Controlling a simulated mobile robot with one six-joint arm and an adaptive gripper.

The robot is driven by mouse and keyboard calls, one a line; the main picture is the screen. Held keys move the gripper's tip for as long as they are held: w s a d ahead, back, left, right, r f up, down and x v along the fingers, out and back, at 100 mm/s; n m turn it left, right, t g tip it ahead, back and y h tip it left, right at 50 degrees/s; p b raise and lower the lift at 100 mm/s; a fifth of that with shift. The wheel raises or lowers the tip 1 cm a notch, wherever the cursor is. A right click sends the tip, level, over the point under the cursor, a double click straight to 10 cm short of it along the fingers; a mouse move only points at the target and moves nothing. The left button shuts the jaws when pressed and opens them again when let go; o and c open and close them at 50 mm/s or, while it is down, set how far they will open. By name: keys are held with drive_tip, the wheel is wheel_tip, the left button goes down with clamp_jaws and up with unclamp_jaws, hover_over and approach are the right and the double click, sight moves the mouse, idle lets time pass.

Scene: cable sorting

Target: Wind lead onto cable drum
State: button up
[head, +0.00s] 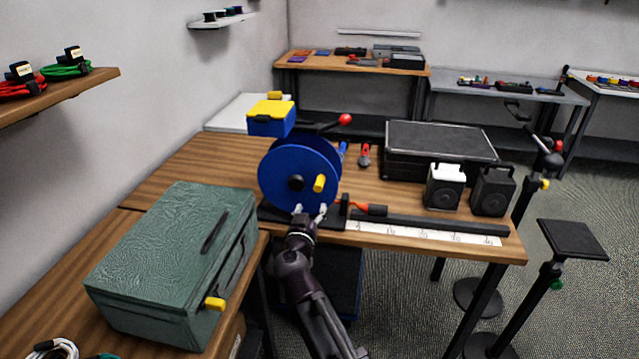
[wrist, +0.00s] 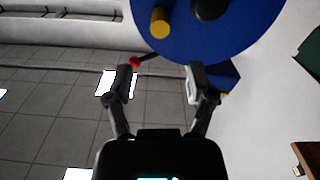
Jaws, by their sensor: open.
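The blue cable drum (head: 290,165) stands upright on a black base (head: 270,216) near the table's front edge. It has a black hub (head: 296,183) and a yellow crank knob (head: 319,183) to the right of the hub. An orange lead end with a black part (head: 370,208) lies just right of the drum. My gripper (head: 312,211) is open and empty, in front of the drum's lower rim and below the knob. In the wrist view, the open fingers (wrist: 160,80) point toward the drum (wrist: 240,30), and the yellow knob (wrist: 160,22) is beyond them.
A ruler strip (head: 420,234) and dark bar (head: 435,224) run along the table's front edge. A red-knobbed lever (head: 344,119) and blue-yellow box (head: 270,118) are behind the drum. A green case (head: 165,260) stands at left. Two speaker-like boxes (head: 445,187) stand at right.

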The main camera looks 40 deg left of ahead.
sight(319, 183)
drive_tip(key=x, duration=1.2)
drive_tip(key=shift+a, duration=0.1)
clamp_jaws()
